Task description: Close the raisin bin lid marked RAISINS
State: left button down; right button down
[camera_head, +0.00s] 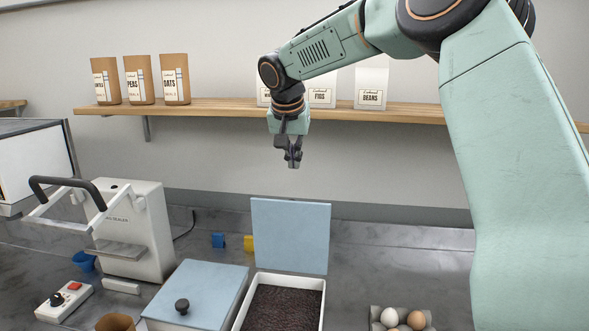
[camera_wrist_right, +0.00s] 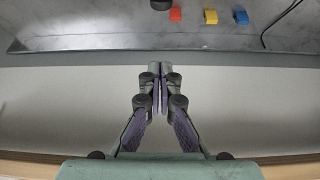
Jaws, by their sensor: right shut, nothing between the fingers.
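An open white bin (camera_head: 242,313) holds dark raisin-like contents at the bottom middle of the head view. Its blue-grey lid (camera_head: 290,236) stands up, nearly vertical, at the bin's back edge. No RAISINS marking is readable on the side I see. My right gripper (camera_head: 292,162) points down above the raised lid, apart from it, and is shut and empty. Its shut fingers also show in the wrist view (camera_wrist_right: 160,72). My left gripper is not in view.
A second bin with a shut blue-grey lid (camera_head: 208,288) and black knob stands to the left. A sealer machine (camera_head: 128,225) is farther left. An egg carton (camera_head: 376,325) is at right. A wooden shelf (camera_head: 220,107) with paper bags runs behind my right arm. Small coloured blocks (camera_wrist_right: 209,16) lie on the counter.

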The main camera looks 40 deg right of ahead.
jog(key=s+p+x, duration=0.1)
jog(key=x, duration=0.8)
jog(key=s+a, duration=0.2)
jog(key=a, duration=0.1)
jog(key=shift+s+a+r+p, duration=0.2)
jog(key=shift+s+p, duration=0.05)
jog(key=shift+p, duration=0.05)
jog(key=shift+w+f, duration=0.2)
jog(key=shift+w, duration=0.2)
jog(key=shift+s, duration=0.1)
